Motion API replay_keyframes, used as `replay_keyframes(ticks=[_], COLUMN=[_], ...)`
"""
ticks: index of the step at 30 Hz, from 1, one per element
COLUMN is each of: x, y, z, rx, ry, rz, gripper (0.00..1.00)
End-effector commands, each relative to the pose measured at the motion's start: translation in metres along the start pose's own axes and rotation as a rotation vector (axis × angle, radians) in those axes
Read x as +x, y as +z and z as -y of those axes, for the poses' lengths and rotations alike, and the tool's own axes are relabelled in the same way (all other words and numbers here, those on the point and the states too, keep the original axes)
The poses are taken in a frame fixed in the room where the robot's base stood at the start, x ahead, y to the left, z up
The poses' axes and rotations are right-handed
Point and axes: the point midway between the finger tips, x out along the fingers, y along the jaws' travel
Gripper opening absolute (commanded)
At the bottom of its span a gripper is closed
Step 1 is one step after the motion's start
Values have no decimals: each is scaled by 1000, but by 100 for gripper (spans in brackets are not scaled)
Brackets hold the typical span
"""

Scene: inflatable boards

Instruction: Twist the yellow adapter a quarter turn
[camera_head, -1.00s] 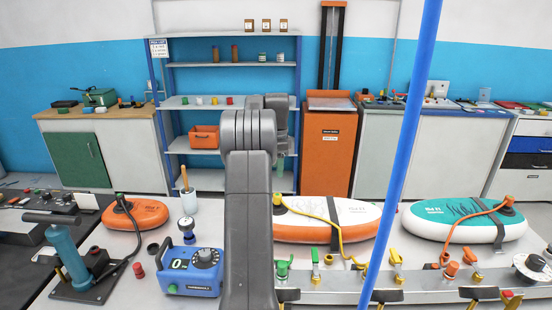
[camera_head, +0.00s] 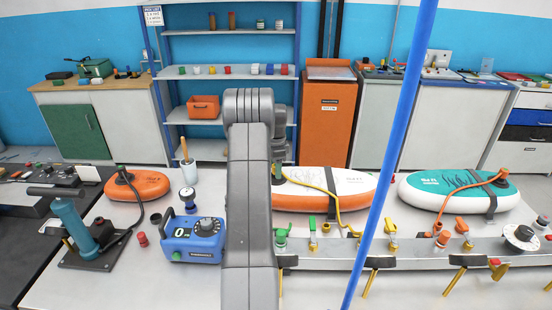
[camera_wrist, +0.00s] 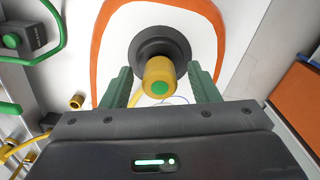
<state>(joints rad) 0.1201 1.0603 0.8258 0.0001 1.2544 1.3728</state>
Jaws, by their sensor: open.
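The yellow adapter (camera_wrist: 159,78), with a green centre, sits on a round dark grey valve (camera_wrist: 148,46) on the white and orange board (camera_wrist: 98,45) in the wrist view. My gripper (camera_wrist: 159,72) is open, with one green finger on each side of the adapter. A gap shows on both sides, wider on the right. In the head view the orange and white board (camera_head: 345,187) lies behind the rail, and my own arm hides my gripper there.
A blue pump unit (camera_head: 193,240) stands left of my arm. A metal rail (camera_head: 400,252) with several coloured fittings runs along the front right. A blue pole (camera_head: 398,130) crosses the head view. A teal and white board (camera_head: 455,193) lies at right.

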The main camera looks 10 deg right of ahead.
Motion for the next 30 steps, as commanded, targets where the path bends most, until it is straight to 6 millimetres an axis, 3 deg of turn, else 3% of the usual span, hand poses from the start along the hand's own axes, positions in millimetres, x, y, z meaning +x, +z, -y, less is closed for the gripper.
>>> replay_keyframes(ticks=[9,17,18,21,26,30], x=[3,3,3,3,2,2], y=[0,0,0,0,0,0], z=[0,0,0,0,0,0], rx=[0,0,0,0,38,184], ry=[0,0,0,0,0,0], rz=[0,0,0,0,0,0], gripper=[55,6,27,9,9,9])
